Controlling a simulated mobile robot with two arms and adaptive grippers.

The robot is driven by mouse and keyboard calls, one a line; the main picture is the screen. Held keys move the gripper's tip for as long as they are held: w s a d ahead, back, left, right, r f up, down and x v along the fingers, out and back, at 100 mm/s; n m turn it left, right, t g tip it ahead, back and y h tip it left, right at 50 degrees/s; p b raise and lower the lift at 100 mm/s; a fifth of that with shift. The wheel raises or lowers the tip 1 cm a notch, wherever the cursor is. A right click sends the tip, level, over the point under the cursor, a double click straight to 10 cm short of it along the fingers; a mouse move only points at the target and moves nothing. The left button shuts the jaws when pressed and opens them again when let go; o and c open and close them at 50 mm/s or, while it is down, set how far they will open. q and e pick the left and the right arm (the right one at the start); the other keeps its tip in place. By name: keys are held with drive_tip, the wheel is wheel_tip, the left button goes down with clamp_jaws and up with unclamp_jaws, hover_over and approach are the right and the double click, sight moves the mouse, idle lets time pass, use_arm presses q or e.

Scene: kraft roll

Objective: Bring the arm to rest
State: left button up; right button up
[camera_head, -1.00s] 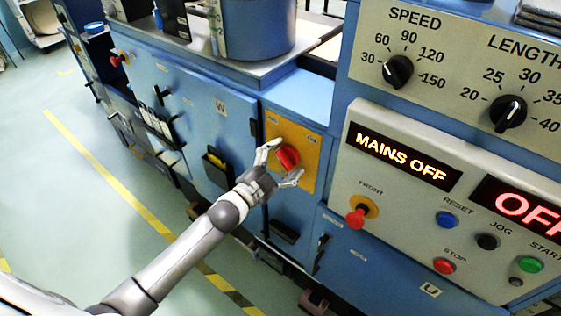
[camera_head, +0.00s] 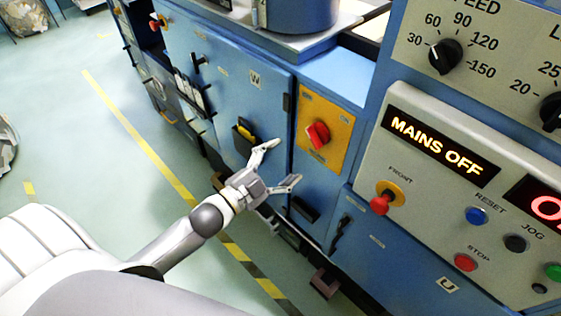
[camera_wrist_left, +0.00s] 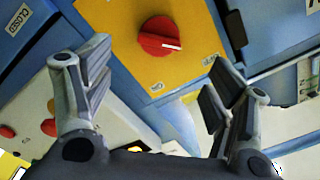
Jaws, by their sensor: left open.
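My left gripper (camera_head: 286,164) is open and empty in the head view, in front of the blue machine cabinet. It is apart from the red rotary switch (camera_head: 317,134), which sits on a yellow plate (camera_head: 338,108) up and to the right of it. In the left wrist view the red switch (camera_wrist_left: 160,37) shows beyond and between the two spread fingers (camera_wrist_left: 157,100), with clear space around it. The display (camera_head: 437,141) on the control panel reads MAINS OFF. My right gripper is not in view.
The control panel has a red knob on a yellow ring (camera_head: 381,203), a blue button (camera_head: 476,215) and a red stop button (camera_head: 465,262). Dark handles and a small black holder (camera_head: 243,136) stick out of the cabinet front. The floor on the left (camera_head: 70,150) is open.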

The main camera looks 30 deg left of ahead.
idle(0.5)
use_arm(q)
drive_tip(key=s+a+f+n+g+y+b, duration=0.1)
drive_tip(key=s+a+f+n+g+y, duration=0.15)
drive_tip(key=f, duration=0.95)
drive_tip(key=s+a+f+n+g+y, duration=0.15)
drive_tip(key=s+f, duration=0.25)
drive_tip(key=f, duration=0.7)
drive_tip(key=s+a+f+n+g+y+b, duration=0.1)
drive_tip(key=s+a+f+n+g, duration=0.2)
drive_tip(key=f, duration=0.9)
drive_tip(key=s+d+f+n+g, duration=0.1)
drive_tip(key=s+f+g, duration=0.2)
drive_tip(key=s+f, duration=0.4)
drive_tip(key=s+d+f+n+g+b, duration=0.1)
drive_tip(key=s+d+f+g, duration=0.1)
drive_tip(key=s+f, duration=0.5)
drive_tip(key=s+d+f+n+g+y, duration=0.1)
drive_tip(key=s+f+g, duration=0.3)
drive_tip(key=s, duration=1.3)
wheel_tip(320, 180, down, 3)
drive_tip(key=shift+d+r+b, duration=0.1)
drive_tip(key=shift+d+b, duration=0.2)
drive_tip(key=shift+b, duration=0.05)
